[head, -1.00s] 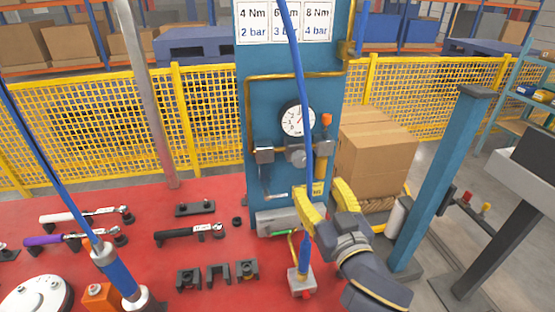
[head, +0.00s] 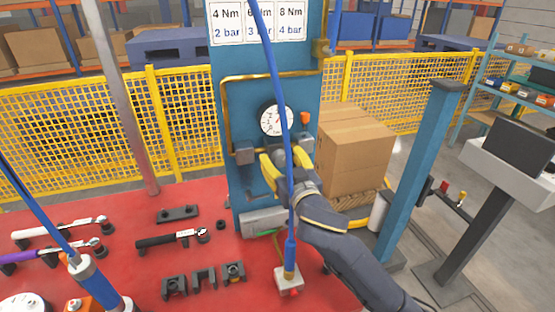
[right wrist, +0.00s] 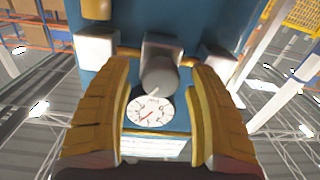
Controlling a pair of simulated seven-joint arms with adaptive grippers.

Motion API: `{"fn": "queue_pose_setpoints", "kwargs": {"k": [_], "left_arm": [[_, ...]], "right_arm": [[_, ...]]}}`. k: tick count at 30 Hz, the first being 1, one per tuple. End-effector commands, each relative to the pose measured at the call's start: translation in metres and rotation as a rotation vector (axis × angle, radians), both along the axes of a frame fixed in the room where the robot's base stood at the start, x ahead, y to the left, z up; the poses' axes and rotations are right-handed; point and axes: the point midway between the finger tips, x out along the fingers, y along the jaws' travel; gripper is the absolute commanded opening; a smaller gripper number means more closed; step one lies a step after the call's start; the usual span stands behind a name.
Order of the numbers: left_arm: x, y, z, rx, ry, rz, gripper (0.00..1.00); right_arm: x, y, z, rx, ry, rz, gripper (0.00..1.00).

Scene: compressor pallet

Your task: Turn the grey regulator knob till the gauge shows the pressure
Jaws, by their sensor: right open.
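The grey regulator knob (right wrist: 158,77) sits on the blue panel (head: 238,100). In the right wrist view it lies between my open fingers, with a gap on each side. The round white gauge (head: 268,121) is above the knob in the head view; its face (right wrist: 151,111) with a red needle shows upside down in the right wrist view, too small to read surely. My right gripper (head: 285,160) is open in front of the panel, just below the gauge. In the head view the gripper and a blue hose hide most of the knob. My left gripper is out of view.
The blue hose (head: 277,75) hangs in front of the panel and crosses the gauge's edge. A pressure chart (head: 258,22) is above. A cardboard box (head: 350,150) stands right of the panel. Torque wrenches (head: 170,240) and black holders lie on the red table (head: 130,270).

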Motion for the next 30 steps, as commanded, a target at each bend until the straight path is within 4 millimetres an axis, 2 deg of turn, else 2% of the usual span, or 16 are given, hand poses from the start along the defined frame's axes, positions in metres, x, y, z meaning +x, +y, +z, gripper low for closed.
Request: {"fn": "queue_pose_setpoints", "kwargs": {"k": [9, 24, 25, 30], "left_arm": [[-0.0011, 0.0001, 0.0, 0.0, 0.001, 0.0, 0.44], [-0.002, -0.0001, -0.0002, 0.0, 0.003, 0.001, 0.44], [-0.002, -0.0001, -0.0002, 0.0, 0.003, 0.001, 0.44], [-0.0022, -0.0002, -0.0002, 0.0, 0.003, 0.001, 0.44]], "right_arm": [[0.001, -0.0003, -0.0001, 0.0, 0.0, -0.001, 0.61], [0.0009, -0.0004, 0.0001, -0.001, 0.0, -0.001, 0.03], [0.0009, -0.0005, 0.0002, -0.001, 0.0, -0.001, 0.0], [0.0011, -0.0006, 0.0008, 0.0, -0.002, -0.002, 0.0]]}}
